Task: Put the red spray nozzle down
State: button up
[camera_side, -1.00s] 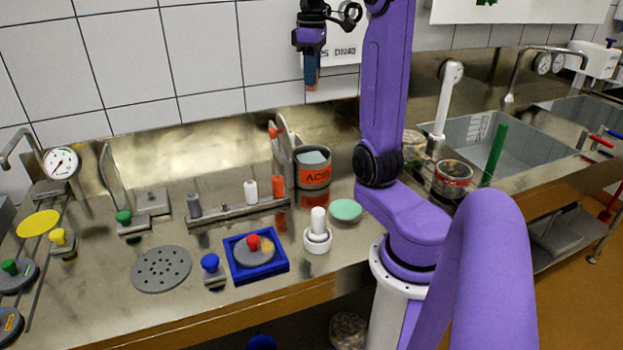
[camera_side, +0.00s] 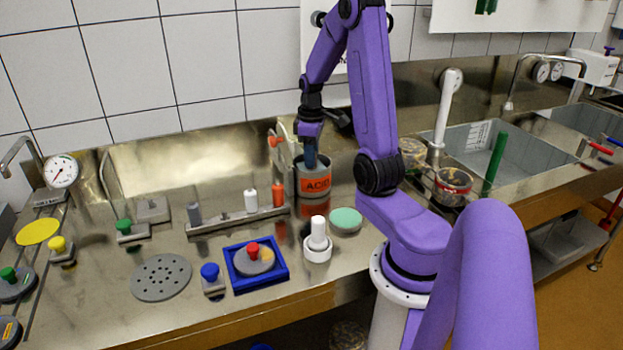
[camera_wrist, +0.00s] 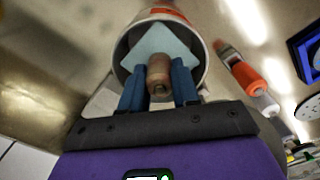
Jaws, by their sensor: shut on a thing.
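My gripper (camera_wrist: 158,85) is shut on a brownish-red, cylinder-shaped nozzle (camera_wrist: 159,72), with one blue finger on each side of it. In the side view my gripper (camera_side: 311,160) points down at the mouth of the grey bucket (camera_side: 309,186) labelled ACID; the held nozzle is hidden there. In the wrist view the nozzle is over the bucket's opening, in front of a pale blue surface inside. I cannot tell whether it touches that surface. A separate orange-red nozzle (camera_side: 278,195) stands in the steel rack (camera_side: 225,221), beside a white nozzle (camera_side: 251,200) and a grey one (camera_side: 194,214).
A white pestle-like piece (camera_side: 318,240) and a green disc (camera_side: 346,220) are in front of the bucket. A blue tray (camera_side: 263,283) holds a red-knobbed disc. A perforated grey disc (camera_side: 161,277) lies left. Bare steel counter shows at the front left.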

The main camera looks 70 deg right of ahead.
jog(key=shift+f, duration=2.8)
jog(key=shift+f, duration=0.15)
jog(key=o, duration=1)
jog(key=shift+o, duration=0.2)
notch_tip(320, 180, up, 12)
jog(key=shift+r, duration=0.2)
